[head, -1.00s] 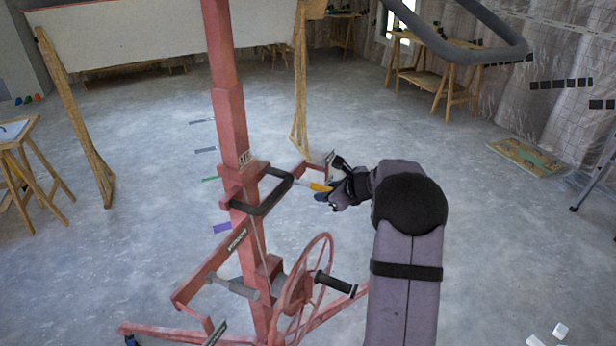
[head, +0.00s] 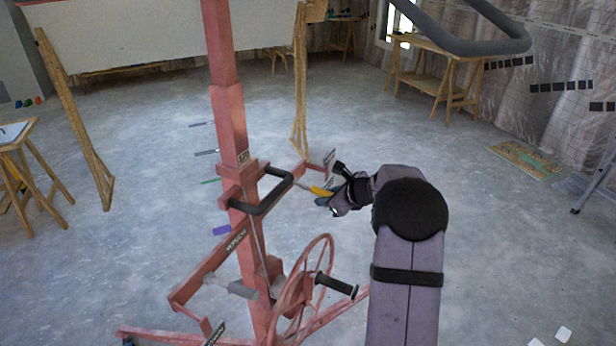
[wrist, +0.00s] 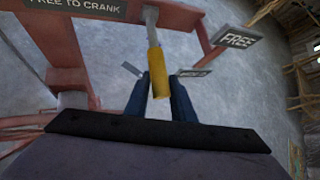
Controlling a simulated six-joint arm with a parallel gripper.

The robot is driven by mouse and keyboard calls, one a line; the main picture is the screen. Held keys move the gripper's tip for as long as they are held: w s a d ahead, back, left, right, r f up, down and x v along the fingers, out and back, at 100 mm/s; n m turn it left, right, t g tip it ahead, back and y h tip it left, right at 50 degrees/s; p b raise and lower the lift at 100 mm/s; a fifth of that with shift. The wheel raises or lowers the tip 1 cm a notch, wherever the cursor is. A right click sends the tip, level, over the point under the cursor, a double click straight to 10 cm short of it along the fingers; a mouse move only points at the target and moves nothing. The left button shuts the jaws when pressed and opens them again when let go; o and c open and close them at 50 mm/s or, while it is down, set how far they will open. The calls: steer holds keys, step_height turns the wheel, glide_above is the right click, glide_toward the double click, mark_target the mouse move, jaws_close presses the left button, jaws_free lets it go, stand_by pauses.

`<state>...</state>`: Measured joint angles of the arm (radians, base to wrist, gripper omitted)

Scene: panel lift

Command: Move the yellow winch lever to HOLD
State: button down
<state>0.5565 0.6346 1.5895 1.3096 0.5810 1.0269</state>
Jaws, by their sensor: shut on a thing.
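The yellow winch lever (head: 319,190) sticks out from the red lift mast (head: 234,125), beside the black handlebar, in the head view. In the wrist view its yellow grip (wrist: 157,72) stands between the two blue fingers of my gripper (wrist: 161,96), which is shut on it. The lever's grey shaft runs up from the grip to the red frame. A FREE plate (wrist: 237,39) is to the right of the lever. A smaller plate (wrist: 194,72) shows by the right finger, its text too small to read. My gripper (head: 338,194) is at the lever's outer end in the head view.
A red crank wheel (head: 305,290) with a black handle (head: 336,285) is below the lever. The black handlebar (head: 273,196) is just left of it. A white panel (head: 140,38) is behind the mast. The floor to the right of my arm is mostly clear.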

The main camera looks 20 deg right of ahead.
steer(key=shift+a+f+b, duration=0.25)
steer(key=shift+f+b, duration=0.1)
steer(key=shift+f, duration=0.2)
steer(key=shift+a+f+b, duration=0.25)
steer(key=shift+f+b, duration=0.1)
steer(key=shift+f, duration=0.2)
steer(key=shift+w+a+f+b, duration=0.1)
steer(key=shift+a+f+b, duration=0.05)
steer(key=shift+f+b, duration=0.6)
steer(key=c, duration=1.9)
jaws_free()
steer(key=o, duration=0.5)
steer(key=shift+a+r, duration=0.1)
steer(key=shift+r, duration=0.05)
steer(key=shift+c, duration=0.2)
steer(key=p+v, duration=0.1)
steer(key=v, duration=0.6)
steer(key=shift+d+r+p, duration=0.2)
steer(key=shift+d+p, duration=0.1)
